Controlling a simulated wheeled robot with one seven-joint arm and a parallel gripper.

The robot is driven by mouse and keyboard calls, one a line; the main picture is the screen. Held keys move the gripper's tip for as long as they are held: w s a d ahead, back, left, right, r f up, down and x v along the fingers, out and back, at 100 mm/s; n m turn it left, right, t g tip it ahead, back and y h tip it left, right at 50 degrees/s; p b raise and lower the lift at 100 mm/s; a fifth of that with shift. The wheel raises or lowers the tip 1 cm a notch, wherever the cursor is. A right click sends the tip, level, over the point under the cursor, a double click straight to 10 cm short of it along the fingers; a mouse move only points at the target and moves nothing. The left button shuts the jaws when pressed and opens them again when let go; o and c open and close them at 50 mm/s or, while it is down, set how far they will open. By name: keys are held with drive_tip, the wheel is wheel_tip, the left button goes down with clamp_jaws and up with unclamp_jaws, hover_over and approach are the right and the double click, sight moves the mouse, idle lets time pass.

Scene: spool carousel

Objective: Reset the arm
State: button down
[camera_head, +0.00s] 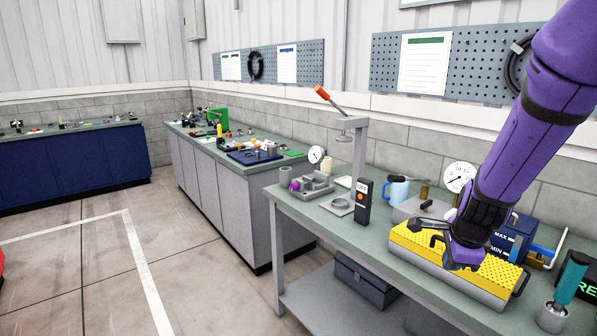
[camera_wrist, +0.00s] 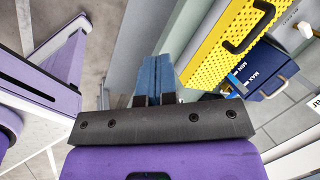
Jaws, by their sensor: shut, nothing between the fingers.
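My purple arm reaches down from the upper right in the head camera view. My gripper (camera_head: 460,265) is at its lower end, in front of the yellow perforated block (camera_head: 497,272) on the bench as seen from there. In the wrist view my gripper's two blue fingers (camera_wrist: 158,76) are together, with nothing between them. The yellow block (camera_wrist: 213,48) is to the right of the fingers in that view, apart from them. My arm hides part of the block and of the things behind it.
The green-topped bench (camera_head: 307,207) also bears a lever press (camera_head: 360,150), a black handheld device (camera_head: 363,203), a dial gauge (camera_head: 459,177), a blue MAX/MIN container (camera_head: 512,238) and a teal-handled tool (camera_head: 571,280). Open floor (camera_head: 190,270) is at the left.

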drive_tip(key=s+a+r+n+t, duration=0.1)
drive_tip(key=s+a+r+n, duration=0.2)
drive_tip(key=s+r+n, duration=1.7)
drive_tip(key=shift+s+r+n+y, duration=0.3)
drive_tip(key=shift+s, duration=0.95)
drive_tip(key=c, duration=1.8)
unclamp_jaws()
